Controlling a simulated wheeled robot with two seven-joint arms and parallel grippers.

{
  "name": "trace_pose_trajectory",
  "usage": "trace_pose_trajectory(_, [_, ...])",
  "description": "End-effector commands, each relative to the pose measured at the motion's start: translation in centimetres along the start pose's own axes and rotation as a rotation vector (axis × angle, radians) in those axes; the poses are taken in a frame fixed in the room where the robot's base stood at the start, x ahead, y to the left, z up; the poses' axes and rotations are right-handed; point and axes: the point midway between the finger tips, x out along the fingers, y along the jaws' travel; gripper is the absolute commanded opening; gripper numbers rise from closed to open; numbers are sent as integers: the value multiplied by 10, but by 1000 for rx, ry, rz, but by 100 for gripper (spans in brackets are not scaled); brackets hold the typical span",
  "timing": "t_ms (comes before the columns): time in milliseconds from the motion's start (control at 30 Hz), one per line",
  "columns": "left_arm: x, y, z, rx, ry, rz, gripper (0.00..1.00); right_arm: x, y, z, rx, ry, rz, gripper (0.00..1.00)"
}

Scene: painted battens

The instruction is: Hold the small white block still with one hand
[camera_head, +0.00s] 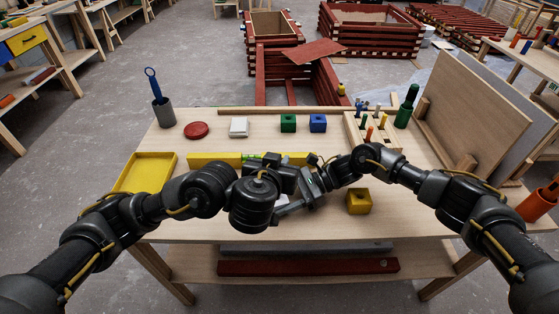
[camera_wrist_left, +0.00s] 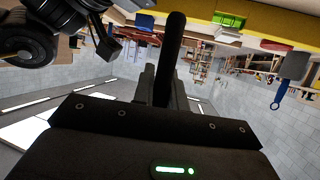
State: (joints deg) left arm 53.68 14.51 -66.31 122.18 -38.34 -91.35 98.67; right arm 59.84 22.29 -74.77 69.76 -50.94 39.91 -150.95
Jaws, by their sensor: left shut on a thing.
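A flat white block-like thing (camera_head: 238,127) lies at the back of the table, left of the green block. A small pale piece (camera_head: 281,200) shows between my arms near the table's middle; I cannot tell which is the small white block. My left gripper (camera_head: 288,178) is above the table's middle, partly hidden by my arm. In the left wrist view, its grey fingers (camera_wrist_left: 163,88) are shut on a dark rod-like thing (camera_wrist_left: 172,55). My right gripper (camera_head: 293,208) points left, close to the small pale piece. Its fingertips are too crowded to read.
A yellow batten (camera_head: 215,159) lies behind my grippers. A yellow tray (camera_head: 148,173) is at left and a yellow block (camera_head: 358,201) at right. Green (camera_head: 288,123) and blue (camera_head: 318,123) blocks stand behind. A wooden holder with pegs and a leaning board (camera_head: 485,115) limit the right side.

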Motion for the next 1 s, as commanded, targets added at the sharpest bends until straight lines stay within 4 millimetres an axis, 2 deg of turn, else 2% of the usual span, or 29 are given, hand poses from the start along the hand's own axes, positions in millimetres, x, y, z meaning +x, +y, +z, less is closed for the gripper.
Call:
trace_pose_trajectory(33, [0, 0, 0, 0, 0, 0, 0, 0, 0, 0, 0, 0, 0, 53])
trace_pose_trajectory(200, [0, 0, 0, 0, 0, 0, 0, 0, 0, 0, 0, 0, 0, 76])
trace_pose_trajectory(567, [0, 0, 0, 0, 0, 0, 0, -6, 0, 0, 0, 1, -1, 76])
trace_pose_trajectory(667, [0, 0, 0, 0, 0, 0, 0, -19, -1, 0, 0, 3, -3, 76])
trace_pose_trajectory(1000, [0, 0, 0, 0, 0, 0, 0, -89, -1, 0, -1, 3, -3, 76])
